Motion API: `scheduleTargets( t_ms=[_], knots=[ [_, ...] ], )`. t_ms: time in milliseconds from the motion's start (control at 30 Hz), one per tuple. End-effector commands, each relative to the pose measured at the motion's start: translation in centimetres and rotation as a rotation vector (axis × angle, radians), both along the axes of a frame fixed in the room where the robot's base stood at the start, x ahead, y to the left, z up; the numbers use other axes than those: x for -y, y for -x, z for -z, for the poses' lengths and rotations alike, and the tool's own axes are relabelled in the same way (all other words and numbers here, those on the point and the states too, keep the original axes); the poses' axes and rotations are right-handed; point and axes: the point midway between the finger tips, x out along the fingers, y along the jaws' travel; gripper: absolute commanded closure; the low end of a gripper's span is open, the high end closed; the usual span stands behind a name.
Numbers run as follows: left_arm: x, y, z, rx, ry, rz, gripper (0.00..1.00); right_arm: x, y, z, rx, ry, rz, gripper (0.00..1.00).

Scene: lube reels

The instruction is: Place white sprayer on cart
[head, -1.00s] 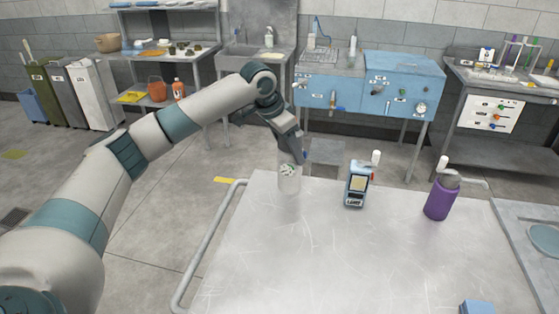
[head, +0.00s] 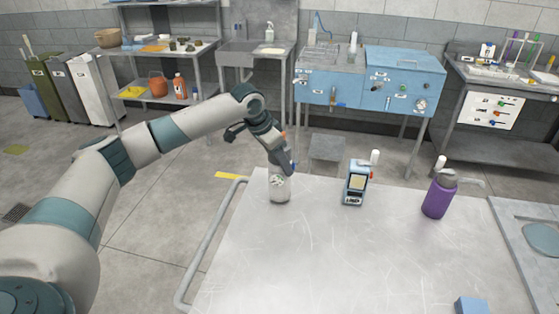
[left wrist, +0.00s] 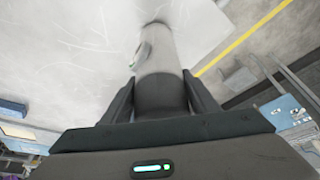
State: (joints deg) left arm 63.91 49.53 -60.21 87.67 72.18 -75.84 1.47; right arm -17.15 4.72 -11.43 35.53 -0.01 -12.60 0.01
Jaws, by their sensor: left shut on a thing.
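The white sprayer (head: 280,190), a pale bottle with a small printed label, stands upright at the far left corner of the cart's (head: 300,255) grey top. My left gripper (head: 283,165) is shut around its upper part and hides its head. I cannot tell whether its base touches the cart top. In the left wrist view the sprayer (left wrist: 159,52) sits between the two dark fingers of the left gripper (left wrist: 161,98), with the pale surface beyond it. My right gripper is not in view.
On the cart stand a blue labelled sprayer (head: 355,183) and a purple sprayer (head: 438,197), both right of the white one. A blue block (head: 470,306) lies near the front. A metal handle rail (head: 208,245) runs along the left edge. The middle is clear.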

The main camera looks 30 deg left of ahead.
Motion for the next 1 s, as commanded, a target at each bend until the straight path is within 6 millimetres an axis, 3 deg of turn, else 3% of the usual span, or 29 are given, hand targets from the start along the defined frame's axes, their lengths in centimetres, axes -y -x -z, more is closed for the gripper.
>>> scheduleTargets(
  t_ms=[500, 533, 600, 1000],
  knots=[
    [0.0, -0.1, 0.9, 0.002, 0.002, -0.001, 1.00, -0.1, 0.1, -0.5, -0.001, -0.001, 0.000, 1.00],
    [0.0, 0.0, 1.1, -0.001, 0.001, -0.001, 0.43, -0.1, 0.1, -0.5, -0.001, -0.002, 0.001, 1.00],
    [0.0, 0.0, 1.1, -0.001, 0.001, -0.001, 0.27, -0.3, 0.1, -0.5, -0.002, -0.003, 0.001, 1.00],
    [0.0, 0.0, 0.9, 0.001, 0.001, 0.000, 0.27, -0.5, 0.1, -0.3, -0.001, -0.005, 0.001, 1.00]
  ],
)
